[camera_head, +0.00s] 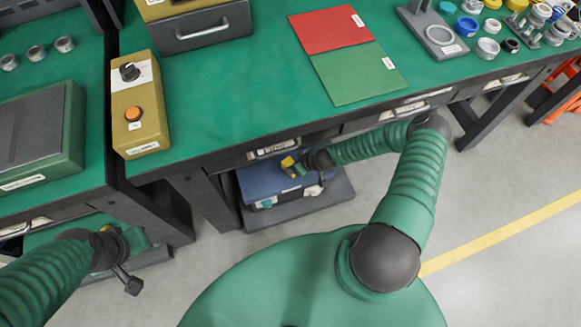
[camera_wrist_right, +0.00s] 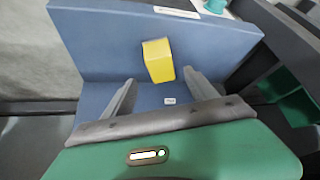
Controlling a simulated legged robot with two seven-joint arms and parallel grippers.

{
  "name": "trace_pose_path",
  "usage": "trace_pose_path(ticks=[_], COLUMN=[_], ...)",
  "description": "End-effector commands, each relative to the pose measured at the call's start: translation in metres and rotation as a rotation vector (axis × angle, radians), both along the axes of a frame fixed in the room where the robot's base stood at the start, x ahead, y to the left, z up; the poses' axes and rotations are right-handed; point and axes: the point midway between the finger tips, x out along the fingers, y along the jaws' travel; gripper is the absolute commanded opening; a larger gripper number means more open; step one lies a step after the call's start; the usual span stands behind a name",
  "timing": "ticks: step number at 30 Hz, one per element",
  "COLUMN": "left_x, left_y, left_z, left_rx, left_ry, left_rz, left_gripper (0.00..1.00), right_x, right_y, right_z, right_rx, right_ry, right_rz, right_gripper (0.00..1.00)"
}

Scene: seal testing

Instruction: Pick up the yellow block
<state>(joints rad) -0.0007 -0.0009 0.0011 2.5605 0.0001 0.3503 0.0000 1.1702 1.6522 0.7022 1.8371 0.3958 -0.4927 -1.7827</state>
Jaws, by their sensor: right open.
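The yellow block (camera_head: 288,162) is at the blue box under the workbench, right by my right gripper (camera_head: 296,169). In the right wrist view the yellow block (camera_wrist_right: 158,60) stands out against the blue surface, just beyond the fingertips and roughly centred between them. My right gripper (camera_wrist_right: 160,82) is open, with one finger on each side and nothing held. Whether a finger touches the block I cannot tell. My left gripper (camera_head: 132,275) is low at the left, away from the block; its jaw opening is unclear.
The blue box (camera_head: 262,187) sits on a dark low base (camera_head: 335,193) under the green workbench (camera_head: 235,95). The bench edge and drawers lie just above my right forearm. A yellow control box (camera_head: 137,110) stands on the bench at left. Grey floor is open at right.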

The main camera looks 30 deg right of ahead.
Motion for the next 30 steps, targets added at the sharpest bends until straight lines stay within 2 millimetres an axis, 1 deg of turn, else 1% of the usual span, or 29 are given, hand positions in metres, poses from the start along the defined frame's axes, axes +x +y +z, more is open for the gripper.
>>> trace_pose_path(ticks=[1,5,9,12,15,20,23,30], left_x=[0.000,0.000,0.000,0.000,0.000,0.000,0.000,0.000], left_y=[0.000,0.000,0.001,0.001,0.001,0.001,0.001,0.001], left_z=[-0.007,-0.013,-0.030,-0.036,-0.036,-0.035,-0.035,-0.035], left_rx=[0.000,0.000,0.001,0.001,0.001,0.000,0.000,0.000], left_ry=[0.000,0.000,0.000,0.000,0.000,0.000,0.000,0.000], left_rz=[0.000,0.001,0.002,0.002,0.002,0.001,0.001,0.002], left_gripper=[0.58,0.58,0.58,0.58,0.58,0.58,0.58,0.58], right_x=[0.005,0.011,0.022,0.029,0.033,0.033,0.033,0.033], right_y=[0.003,0.006,0.002,0.002,0.001,0.001,0.001,0.002], right_z=[-0.009,-0.019,-0.045,-0.057,-0.060,-0.058,-0.058,-0.057], right_rx=[-0.001,-0.008,-0.005,-0.002,-0.001,-0.003,-0.005,-0.006], right_ry=[-0.001,0.000,0.000,0.000,-0.001,0.000,-0.001,-0.001], right_rz=[0.000,0.001,-0.002,0.001,0.003,0.003,0.003,0.004], right_gripper=[0.66,0.66,0.66,0.66,0.66,0.66,0.55,0.23])
